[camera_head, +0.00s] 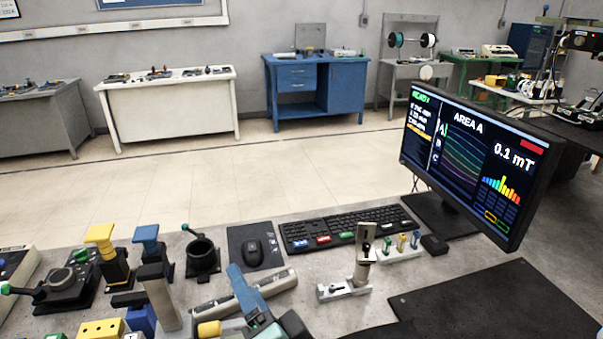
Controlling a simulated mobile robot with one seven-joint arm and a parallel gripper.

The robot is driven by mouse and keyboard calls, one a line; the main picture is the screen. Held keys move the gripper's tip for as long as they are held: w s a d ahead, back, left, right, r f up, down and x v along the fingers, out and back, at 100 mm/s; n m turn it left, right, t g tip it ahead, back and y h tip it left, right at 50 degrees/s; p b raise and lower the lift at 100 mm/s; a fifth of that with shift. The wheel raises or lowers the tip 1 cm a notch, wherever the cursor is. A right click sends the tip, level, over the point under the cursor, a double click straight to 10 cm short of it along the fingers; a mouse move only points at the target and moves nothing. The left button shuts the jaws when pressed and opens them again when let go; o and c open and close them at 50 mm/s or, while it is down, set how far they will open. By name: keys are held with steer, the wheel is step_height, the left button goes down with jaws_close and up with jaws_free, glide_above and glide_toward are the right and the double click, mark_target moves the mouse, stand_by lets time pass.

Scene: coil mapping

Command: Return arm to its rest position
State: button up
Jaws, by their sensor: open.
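I cannot make out my gripper or my arm for certain in this view. The bench (345,315) in front of me carries the coil-mapping equipment. A monitor (475,160) on its right side reads "AREA A" and "0.1 mT", with coloured curves and bars. A small metal stand with an upright post (362,258) stands on the bench near the middle. A blue-topped part (245,290) leans at the bottom centre, and its lower end is crowded by other parts.
A keyboard (345,227), a mouse (254,250) and a small holder with coloured pegs (400,248) lie behind the stand. Yellow-topped (100,236) and blue-topped (147,235) fixtures crowd the left. A black mat (500,305) at the right is bare. Tables and a blue cabinet (315,85) stand beyond open floor.

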steer(key=d+r+n+t+h+p, duration=0.1)
steer(key=d+r+n+t+h, duration=0.2)
steer(key=r, duration=1.1)
steer(key=d+r+n+t+h+p, duration=0.1)
steer(key=d+r+n+t, duration=0.2)
steer(key=r, duration=1)
steer(key=s+d+r+n+t+h+p, duration=0.1)
steer(key=s+r+t+h, duration=0.1)
steer(key=s+r, duration=0.3)
steer(key=s+d+r+t+h, duration=0.1)
steer(key=s+r+t, duration=0.3)
steer(key=r, duration=0.8)
steer(key=shift+s+n+t+h+p, duration=0.4)
steer(key=shift+s+h, duration=0.1)
steer(key=shift+h, duration=0.1)
